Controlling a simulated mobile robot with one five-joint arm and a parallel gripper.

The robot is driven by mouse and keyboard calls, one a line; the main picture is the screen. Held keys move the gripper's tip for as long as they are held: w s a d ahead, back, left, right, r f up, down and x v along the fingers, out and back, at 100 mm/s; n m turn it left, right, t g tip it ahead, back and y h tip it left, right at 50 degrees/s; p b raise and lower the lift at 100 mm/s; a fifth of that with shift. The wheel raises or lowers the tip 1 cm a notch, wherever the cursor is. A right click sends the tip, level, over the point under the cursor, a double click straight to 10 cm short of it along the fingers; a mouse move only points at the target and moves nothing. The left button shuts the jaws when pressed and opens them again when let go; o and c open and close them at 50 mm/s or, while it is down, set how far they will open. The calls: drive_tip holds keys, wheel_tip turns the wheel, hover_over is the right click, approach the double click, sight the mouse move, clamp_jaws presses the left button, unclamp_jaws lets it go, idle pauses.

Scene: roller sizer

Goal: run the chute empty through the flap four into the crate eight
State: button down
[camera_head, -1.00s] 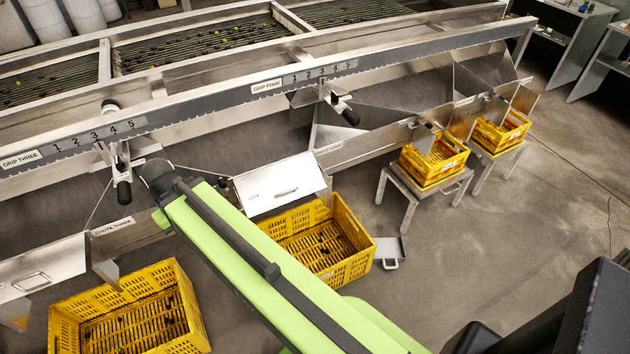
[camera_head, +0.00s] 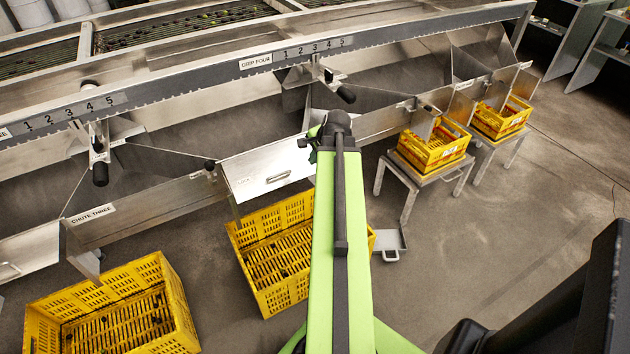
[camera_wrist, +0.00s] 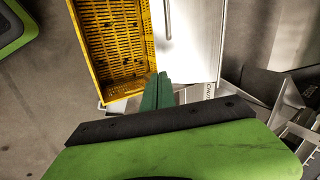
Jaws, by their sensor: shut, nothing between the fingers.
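The metal flap (camera_head: 268,172) with a bar handle closes off the end of a chute below the "GRIP FOUR" rail label. It fills the top middle of the wrist view (camera_wrist: 195,40), handle at its left. A yellow slatted crate (camera_head: 235,238) stands on the floor below the flap; it also shows in the wrist view (camera_wrist: 148,35). A few dark bits lie in it; its number is not readable. My gripper (camera_head: 309,141) is at the flap's right end in the head view. In the wrist view its green fingers (camera_wrist: 157,90) are shut and empty, near the crate's corner and flap edge.
A grip handle (camera_head: 345,94) hangs under the "GRIP FOUR" rail. Another yellow crate (camera_head: 38,325) stands at lower left. Two small yellow crates (camera_head: 434,166) (camera_head: 500,134) stand on metal stools at right. A metal dustpan-like piece (camera_head: 388,240) lies on the floor.

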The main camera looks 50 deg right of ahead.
sight(313, 173)
drive_tip(key=shift+m, duration=0.8)
drive_tip(key=w+d+f+b, duration=0.1)
drive_tip(key=d+f+b, duration=0.1)
drive_tip(key=f+b, duration=0.2)
drive_tip(key=w+d+f+b, duration=0.1)
drive_tip(key=f+b, duration=0.3)
drive_tip(key=w+d+f+b, duration=0.1)
drive_tip(key=d+f+b, duration=0.1)
drive_tip(key=f+b, duration=0.2)
drive_tip(key=shift+w+d+f, duration=0.15)
drive_tip(key=shift+w+d, duration=0.15)
drive_tip(key=shift+w, duration=0.05)
drive_tip(key=shift+w+f, duration=0.1)
drive_tip(key=shift+w, duration=0.1)
